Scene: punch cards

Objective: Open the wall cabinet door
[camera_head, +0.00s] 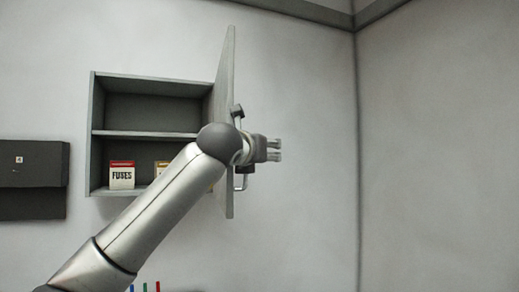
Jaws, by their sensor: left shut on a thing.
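The wall cabinet (150,135) is grey with two shelf spaces. Its door (229,70) stands swung far out from the right side and shows nearly edge-on. The door's handle (241,182) is on its right face, partly hidden by my arm. My left gripper (275,150) is at the handle's height, on the right side of the door. It is shut on the handle, though my wrist hides most of the contact. My right gripper is not in view.
A fuses box (122,175) and another small box (161,167) stand on the cabinet's lower shelf. A dark wall box (33,180) hangs at the left. Coloured sticks (145,287) show at the bottom edge. The wall right of the door is bare up to the corner.

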